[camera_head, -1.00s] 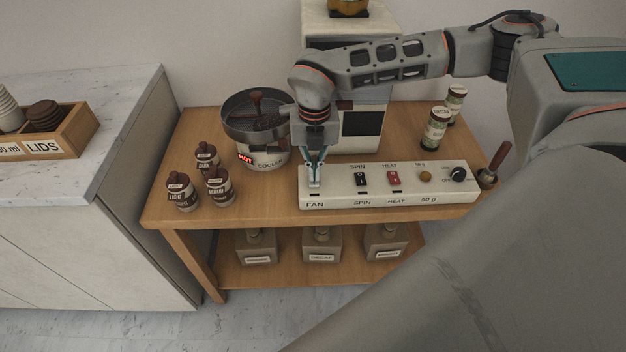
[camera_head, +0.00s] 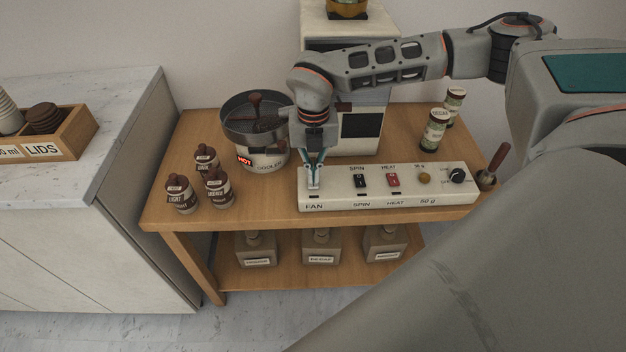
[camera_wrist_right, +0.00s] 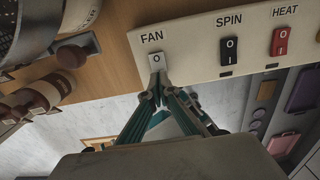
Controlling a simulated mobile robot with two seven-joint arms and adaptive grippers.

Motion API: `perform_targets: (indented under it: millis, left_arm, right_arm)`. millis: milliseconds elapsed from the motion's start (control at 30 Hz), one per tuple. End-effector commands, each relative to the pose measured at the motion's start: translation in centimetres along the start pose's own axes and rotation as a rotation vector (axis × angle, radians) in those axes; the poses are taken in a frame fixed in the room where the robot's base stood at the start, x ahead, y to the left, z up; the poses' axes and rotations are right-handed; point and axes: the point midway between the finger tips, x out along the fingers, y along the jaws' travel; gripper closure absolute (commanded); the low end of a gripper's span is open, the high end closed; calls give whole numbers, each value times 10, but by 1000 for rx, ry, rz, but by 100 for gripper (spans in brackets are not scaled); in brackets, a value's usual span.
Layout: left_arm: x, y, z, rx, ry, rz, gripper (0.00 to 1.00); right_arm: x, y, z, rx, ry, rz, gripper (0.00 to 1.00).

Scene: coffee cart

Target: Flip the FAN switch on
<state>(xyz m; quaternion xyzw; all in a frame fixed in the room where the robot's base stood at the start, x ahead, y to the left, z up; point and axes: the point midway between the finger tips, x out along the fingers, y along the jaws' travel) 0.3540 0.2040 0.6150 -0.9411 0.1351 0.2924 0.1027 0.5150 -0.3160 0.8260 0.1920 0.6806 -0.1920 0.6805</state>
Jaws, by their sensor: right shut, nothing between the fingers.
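The white control panel (camera_head: 420,197) lies along the front of the wooden cart. The FAN switch (camera_wrist_right: 154,59) is a pale rocker at the panel's left end, with an O visible on it in the wrist view; its lower part is hidden by my fingertips. My right gripper (camera_head: 314,184) is shut and empty, pointing down at the FAN switch. In the wrist view its fingertips (camera_wrist_right: 157,78) are together at the switch's lower part; I cannot tell whether they press on it. My left gripper is not in view.
The black SPIN switch (camera_head: 361,180) and red HEAT switch (camera_head: 393,179) sit to the right on the panel. The cooler (camera_head: 262,155) with a HOT sign stands behind, left. Several small bottles (camera_head: 218,190) stand at the cart's left. A marble counter (camera_head: 120,110) is further left.

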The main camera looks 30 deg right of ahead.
Motion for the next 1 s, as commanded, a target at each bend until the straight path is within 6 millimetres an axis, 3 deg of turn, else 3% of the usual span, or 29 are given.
perform_targets:
  millis: [1000]
  left_arm:
    - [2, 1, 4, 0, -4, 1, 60]
  right_arm:
    - [9, 0, 0, 0, 1, 0, 100]
